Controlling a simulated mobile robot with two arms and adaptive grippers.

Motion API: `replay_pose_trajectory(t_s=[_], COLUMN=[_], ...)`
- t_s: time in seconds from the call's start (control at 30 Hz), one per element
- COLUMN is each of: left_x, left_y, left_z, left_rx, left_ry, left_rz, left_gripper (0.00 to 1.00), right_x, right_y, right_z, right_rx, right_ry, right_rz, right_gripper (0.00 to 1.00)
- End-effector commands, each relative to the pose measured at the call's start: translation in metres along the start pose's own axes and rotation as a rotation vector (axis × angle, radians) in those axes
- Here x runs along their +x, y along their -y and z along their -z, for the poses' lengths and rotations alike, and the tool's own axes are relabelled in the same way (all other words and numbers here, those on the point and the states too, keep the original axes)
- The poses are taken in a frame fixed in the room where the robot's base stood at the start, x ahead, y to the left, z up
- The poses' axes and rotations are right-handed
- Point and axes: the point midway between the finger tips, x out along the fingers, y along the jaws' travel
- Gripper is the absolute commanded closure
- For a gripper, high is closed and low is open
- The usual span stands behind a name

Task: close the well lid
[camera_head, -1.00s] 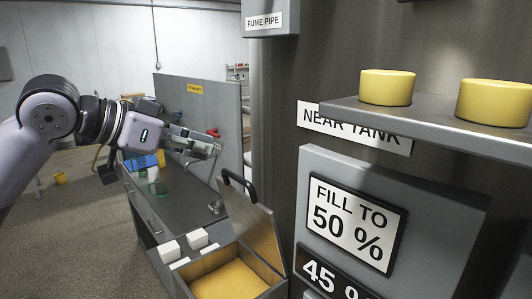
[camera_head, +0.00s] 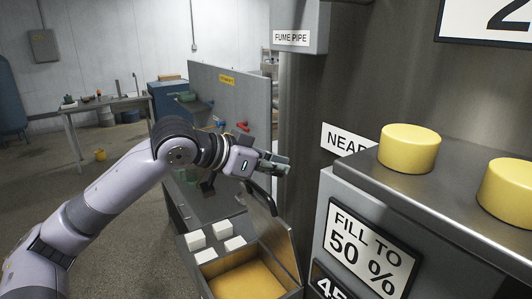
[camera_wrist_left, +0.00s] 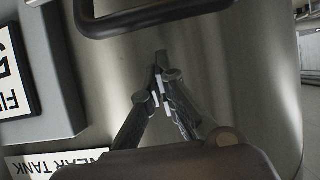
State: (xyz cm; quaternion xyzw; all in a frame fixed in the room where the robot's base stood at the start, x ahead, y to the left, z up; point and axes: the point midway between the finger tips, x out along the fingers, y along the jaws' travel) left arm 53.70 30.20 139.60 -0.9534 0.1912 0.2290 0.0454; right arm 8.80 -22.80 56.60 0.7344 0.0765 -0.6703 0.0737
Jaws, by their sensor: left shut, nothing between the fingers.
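The well (camera_head: 243,285) is an open box with a yellow-orange inside, at the bottom centre of the head view. Its lid (camera_head: 277,239) stands raised at the right side, with a dark handle (camera_head: 262,198) at its top. The handle also shows as a dark bar across the top of the left wrist view (camera_wrist_left: 150,20). My left gripper (camera_head: 287,168) is shut and empty, just above and right of the handle in the head view. In the left wrist view its fingertips (camera_wrist_left: 160,58) meet below the bar, with a visible gap. My right gripper is not in view.
White blocks (camera_head: 222,229) stand behind the well on the bench. The tank (camera_head: 310,120) rises close on the right, with a "FILL TO 50 %" panel (camera_head: 370,245) and yellow knobs (camera_head: 409,148). A grey partition (camera_head: 230,95) stands behind my gripper.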

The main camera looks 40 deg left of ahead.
Motion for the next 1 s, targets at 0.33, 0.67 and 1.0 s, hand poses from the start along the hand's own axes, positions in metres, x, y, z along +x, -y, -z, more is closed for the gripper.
replay_pose_trajectory(t_s=[0.33,0.67,1.0], left_x=[-0.014,-0.022,-0.022], left_y=[-0.001,0.000,0.000], left_z=[-0.023,-0.030,-0.030], left_rx=[0.000,0.001,0.001], left_ry=[0.003,0.003,0.002], left_rz=[-0.002,0.001,0.001], left_gripper=[1.00,1.00,1.00], right_x=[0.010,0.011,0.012], right_y=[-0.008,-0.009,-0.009], right_z=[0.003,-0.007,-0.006], right_rx=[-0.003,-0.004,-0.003], right_ry=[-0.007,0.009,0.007], right_rz=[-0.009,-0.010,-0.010], right_gripper=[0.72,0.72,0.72])
